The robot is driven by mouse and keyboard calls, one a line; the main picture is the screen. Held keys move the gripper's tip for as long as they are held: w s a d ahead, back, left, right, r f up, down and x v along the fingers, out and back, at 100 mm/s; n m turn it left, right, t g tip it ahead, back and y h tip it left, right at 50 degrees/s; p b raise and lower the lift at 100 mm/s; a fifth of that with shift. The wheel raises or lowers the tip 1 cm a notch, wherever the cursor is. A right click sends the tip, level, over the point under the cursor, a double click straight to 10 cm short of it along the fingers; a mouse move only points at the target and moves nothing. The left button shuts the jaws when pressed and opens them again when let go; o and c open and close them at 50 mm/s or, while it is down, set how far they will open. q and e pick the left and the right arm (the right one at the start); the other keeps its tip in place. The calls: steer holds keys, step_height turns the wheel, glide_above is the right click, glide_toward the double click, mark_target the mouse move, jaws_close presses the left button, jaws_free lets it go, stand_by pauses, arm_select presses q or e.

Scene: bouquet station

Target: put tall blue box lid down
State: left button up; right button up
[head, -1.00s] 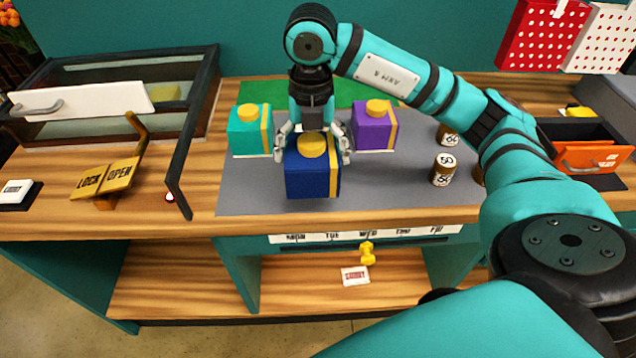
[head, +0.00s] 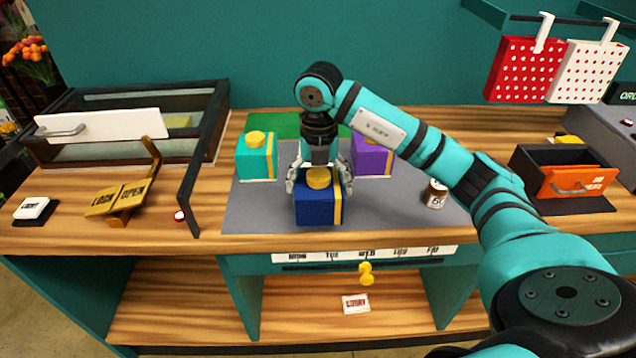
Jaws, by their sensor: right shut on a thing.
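The tall blue box (head: 316,211) stands on the grey mat (head: 260,218) near the front of the counter. It has a yellow stripe on its right side and a round yellow knob (head: 318,177) on its blue lid (head: 308,190). My right gripper (head: 319,186) comes down from above and is shut on the lid, with a finger at its left and right sides. The lid sits on or very close to the box; I cannot see a gap between them. My left gripper is not in view.
A teal box (head: 254,160) stands behind left and a purple box (head: 371,157) behind right, both close. A brown jar (head: 436,194) stands to the right, partly behind my arm. An open glass-lidded case (head: 120,135) is at the left.

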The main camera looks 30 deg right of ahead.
mark_target(318, 189)
steer(key=shift+w+d, duration=0.4)
steer(key=shift+w, duration=0.3)
steer(key=shift+w+d+f, duration=0.2)
steer(key=shift+w+d, duration=0.05)
steer(key=shift+w, duration=0.2)
step_height(318, 189, down, 3)
steer(key=shift+r+p, duration=0.1)
steer(key=shift+p, duration=0.8)
steer(key=shift+f, duration=0.3)
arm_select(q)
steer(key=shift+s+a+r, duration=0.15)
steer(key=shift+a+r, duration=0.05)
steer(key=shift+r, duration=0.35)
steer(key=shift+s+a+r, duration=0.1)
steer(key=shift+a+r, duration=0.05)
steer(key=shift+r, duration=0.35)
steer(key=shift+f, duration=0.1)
arm_select(e)
steer(key=shift+f, duration=0.1)
steer(key=o, duration=0.8)
